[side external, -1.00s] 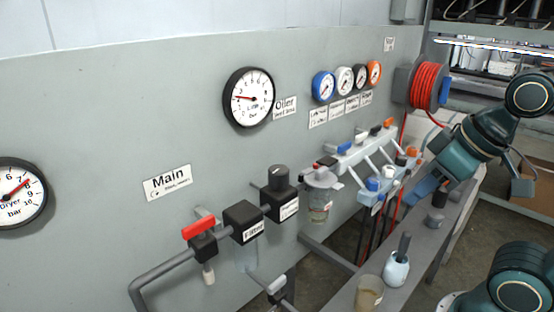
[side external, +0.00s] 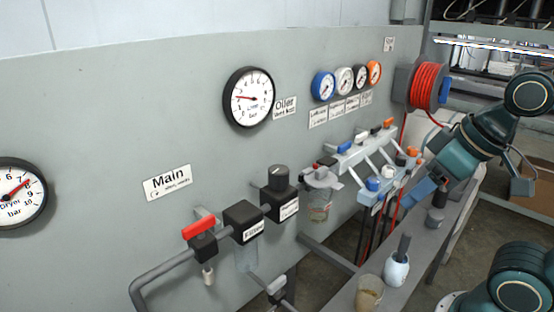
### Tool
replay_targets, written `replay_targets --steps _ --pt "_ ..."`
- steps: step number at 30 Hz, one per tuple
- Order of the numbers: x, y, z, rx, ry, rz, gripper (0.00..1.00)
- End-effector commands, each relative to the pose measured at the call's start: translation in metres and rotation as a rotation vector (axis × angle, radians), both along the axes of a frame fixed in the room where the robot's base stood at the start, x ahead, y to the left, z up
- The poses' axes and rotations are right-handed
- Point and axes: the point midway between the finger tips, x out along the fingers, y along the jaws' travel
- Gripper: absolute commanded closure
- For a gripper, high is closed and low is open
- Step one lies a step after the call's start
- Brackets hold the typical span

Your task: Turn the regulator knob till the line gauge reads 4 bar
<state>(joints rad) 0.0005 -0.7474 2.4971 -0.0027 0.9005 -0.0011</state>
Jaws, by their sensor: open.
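The line gauge (side external: 248,97) is a round, black-rimmed white dial on the grey panel. Its needle points left and slightly up, on the low side of the scale, at roughly 2; the exact reading is too small to tell. The regulator knob (side external: 278,174) is a black cylinder on top of a black block with a white label, below and right of the gauge. My gripper (side external: 419,192) is at the right, above the bench and well apart from the knob. It is open; its fingers are small and partly hidden, and nothing shows in them.
A red-handled main valve (side external: 199,228) and a filter block (side external: 243,222) stand left of the regulator. The oiler (side external: 320,192) and a manifold with coloured knobs (side external: 365,155) lie between my gripper and the regulator. Two cups (side external: 396,272) (side external: 369,293) stand on the bench.

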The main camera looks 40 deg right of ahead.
Motion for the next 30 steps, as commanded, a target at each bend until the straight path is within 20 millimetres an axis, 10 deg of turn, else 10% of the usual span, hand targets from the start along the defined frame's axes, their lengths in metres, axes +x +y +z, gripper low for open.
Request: replay_targets --steps 11,30 --pt "0.038 0.015 0.027 -0.002 0.029 0.139 0.35" --pt "0.172 0.032 0.074 -0.021 0.084 0.639 0.35"
